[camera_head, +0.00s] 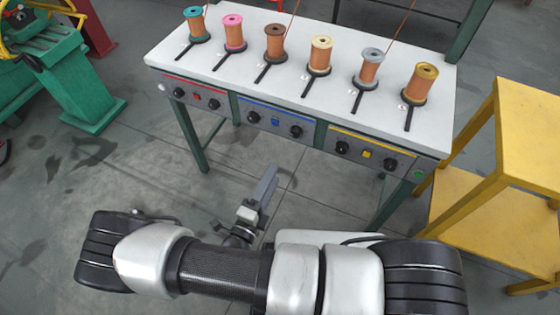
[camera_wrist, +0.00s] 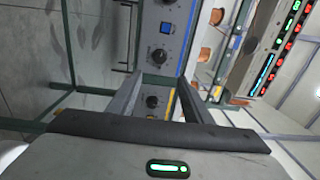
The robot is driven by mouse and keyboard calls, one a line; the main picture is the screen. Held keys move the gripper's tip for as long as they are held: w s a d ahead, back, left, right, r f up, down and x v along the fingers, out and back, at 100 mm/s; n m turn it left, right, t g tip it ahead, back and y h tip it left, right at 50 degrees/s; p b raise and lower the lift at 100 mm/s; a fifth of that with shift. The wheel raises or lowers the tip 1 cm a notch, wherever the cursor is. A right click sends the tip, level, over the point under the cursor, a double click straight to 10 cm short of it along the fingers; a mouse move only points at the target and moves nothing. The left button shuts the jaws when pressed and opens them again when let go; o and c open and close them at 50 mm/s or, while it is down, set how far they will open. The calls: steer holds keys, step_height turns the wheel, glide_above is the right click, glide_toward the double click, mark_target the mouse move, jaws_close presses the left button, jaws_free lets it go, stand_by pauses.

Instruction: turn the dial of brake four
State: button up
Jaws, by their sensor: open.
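Several black dials sit on the front panel of the white bench. The fourth dial from the left (camera_head: 296,131), at the right of the blue-striped section, is taken as brake four's; its number is not readable. In the wrist view this dial (camera_wrist: 160,55) shows beyond the fingertips, below the blue button. My gripper (camera_head: 269,176) is in front of and below the panel, apart from it, empty. In the wrist view my gripper's fingers (camera_wrist: 158,80) are spread, and a dial of the yellow-striped section (camera_wrist: 152,101) shows in the gap between them.
The white bench top (camera_head: 225,68) carries several wire spools with black levers. The blue button (camera_head: 275,122) sits beside the dial. A yellow stand (camera_head: 480,150) is at the right, a green machine (camera_head: 60,80) at the left. Floor in front of the bench's left half is clear.

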steer(key=shift+v, duration=1.45)
steer(key=s+d+r+n+g+y, duration=0.1)
steer(key=d+r+n+g, duration=0.45)
steer(key=r+n, duration=0.5)
steer(key=s+d+r+n+g+y, duration=0.1)
steer(key=d+r+n+g+y, duration=0.1)
steer(key=d+r+n+g, duration=0.65)
steer(key=s+d+r+n+g+y, duration=0.15)
steer(key=d+r+n, duration=0.35)
steer(key=r+n, duration=0.7)
step_height(320, 180, up, 27)
steer(key=s+d+m+t+y+p, duration=0.1)
steer(key=m+p, duration=0.8)
steer(key=p, duration=0.9)
steer(key=s+t+y, duration=0.1)
steer(key=t, duration=0.1)
steer(key=shift+d+t, duration=0.3)
steer(key=shift+t, duration=0.05)
